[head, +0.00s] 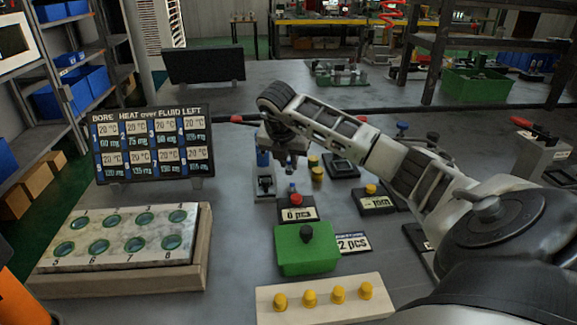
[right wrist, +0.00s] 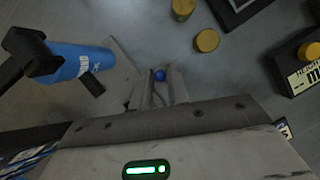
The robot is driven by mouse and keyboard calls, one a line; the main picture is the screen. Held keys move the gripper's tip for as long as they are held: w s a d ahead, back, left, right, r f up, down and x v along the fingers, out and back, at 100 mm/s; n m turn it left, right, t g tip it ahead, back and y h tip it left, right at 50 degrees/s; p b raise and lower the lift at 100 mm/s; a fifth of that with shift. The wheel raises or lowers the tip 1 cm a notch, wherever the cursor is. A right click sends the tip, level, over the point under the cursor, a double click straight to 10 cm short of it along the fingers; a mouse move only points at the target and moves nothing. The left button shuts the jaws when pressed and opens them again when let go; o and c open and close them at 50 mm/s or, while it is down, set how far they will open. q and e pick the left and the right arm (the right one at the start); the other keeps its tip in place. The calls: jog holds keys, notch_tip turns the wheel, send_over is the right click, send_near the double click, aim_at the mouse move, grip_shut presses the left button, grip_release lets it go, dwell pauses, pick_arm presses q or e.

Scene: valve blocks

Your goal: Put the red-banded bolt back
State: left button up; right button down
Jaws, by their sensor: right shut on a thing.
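My right gripper (head: 285,160) reaches in from the right over the middle of the table, beside a blue cylinder (head: 263,158). In the right wrist view its fingers (right wrist: 162,88) are close together, with a small blue-ended piece (right wrist: 160,74) between their tips. I cannot make out a red band on it. A red-topped piece (head: 296,200) sits by the "6 pcs" display (head: 298,215). A pale block (head: 110,250) with several numbered green-ringed holes stands at the left; what sits inside the holes is unclear. My left gripper is not in view.
A green box (head: 306,255) with a black knob stands front centre, behind a pale rack (head: 325,305) of yellow pegs. A black chart board (head: 150,145) stands behind the holed block. Yellow pieces (head: 317,175) and small displays lie right of my gripper.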

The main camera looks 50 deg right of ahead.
jog(key=shift+f, duration=1.05)
jog(key=shift+f, duration=0.1)
jog(key=shift+f, duration=0.15)
jog(key=c, duration=1.4)
grip_release()
jog(key=shift+o, duration=0.2)
jog(key=shift+a+r, duration=0.1)
jog(key=shift+r, duration=0.45)
jog(key=v, duration=1.1)
jog(key=shift+r, duration=0.2)
jog(key=shift+r+p, duration=0.1)
jog(key=shift+p, duration=0.25)
